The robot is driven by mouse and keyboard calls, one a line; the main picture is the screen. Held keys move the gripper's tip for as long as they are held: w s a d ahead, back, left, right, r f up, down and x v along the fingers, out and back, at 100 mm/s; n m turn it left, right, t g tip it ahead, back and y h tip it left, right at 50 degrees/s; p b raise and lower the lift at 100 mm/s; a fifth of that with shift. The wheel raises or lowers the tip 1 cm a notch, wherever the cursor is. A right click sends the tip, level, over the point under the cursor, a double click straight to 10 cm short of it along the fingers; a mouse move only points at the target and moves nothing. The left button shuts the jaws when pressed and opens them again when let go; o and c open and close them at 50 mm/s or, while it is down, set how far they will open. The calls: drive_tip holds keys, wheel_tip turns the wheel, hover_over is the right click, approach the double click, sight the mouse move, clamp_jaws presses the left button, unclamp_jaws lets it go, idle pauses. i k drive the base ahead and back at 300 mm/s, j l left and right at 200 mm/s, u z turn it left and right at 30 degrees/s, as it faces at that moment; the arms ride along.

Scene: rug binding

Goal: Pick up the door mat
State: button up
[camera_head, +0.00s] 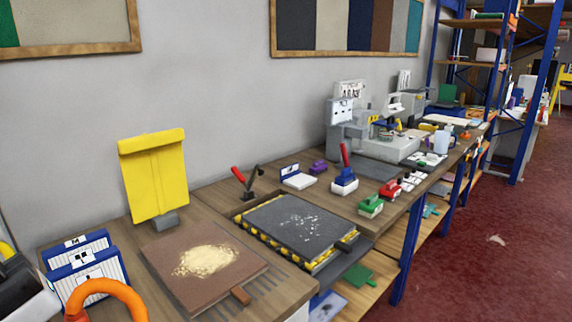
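A flat brown mat-like slab (186,283) with a pale tan, crumbly patch on top lies on the wooden bench at the lower middle; a small brown tab sticks out at its front right corner. A dark grey slab (282,239) with white specks lies to its right, in a frame with yellow-and-black striped edges. I cannot tell for certain which of the two is the door mat. Neither has anything gripping it. My gripper's fingers do not show in this view.
A yellow upright panel (155,181) stands behind the brown slab. Blue-and-white binders (92,283) and an orange curved piece (108,288) are at its left. Small tools, including a red-handled lever (345,178), and grey machines (372,140) line the bench. Red floor (480,240) is open at right.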

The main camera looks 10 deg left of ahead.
sight(201, 263)
drive_tip(key=i+l, duration=0.1)
drive_tip(key=l, duration=0.25)
drive_tip(key=i+l, duration=0.1)
drive_tip(key=l, duration=0.2)
drive_tip(key=i+l, duration=0.1)
drive_tip(key=l, duration=0.25)
drive_tip(key=l+u, duration=0.25)
drive_tip(key=u, duration=0.2)
drive_tip(key=i+l+u, duration=0.1)
drive_tip(key=l+u, duration=0.15)
drive_tip(key=u, duration=0.15)
drive_tip(key=i+j+u, duration=0.15)
drive_tip(key=u, duration=0.25)
drive_tip(key=i+u, duration=0.4)
drive_tip(key=k+j, duration=0.05)
drive_tip(key=k, duration=0.05)
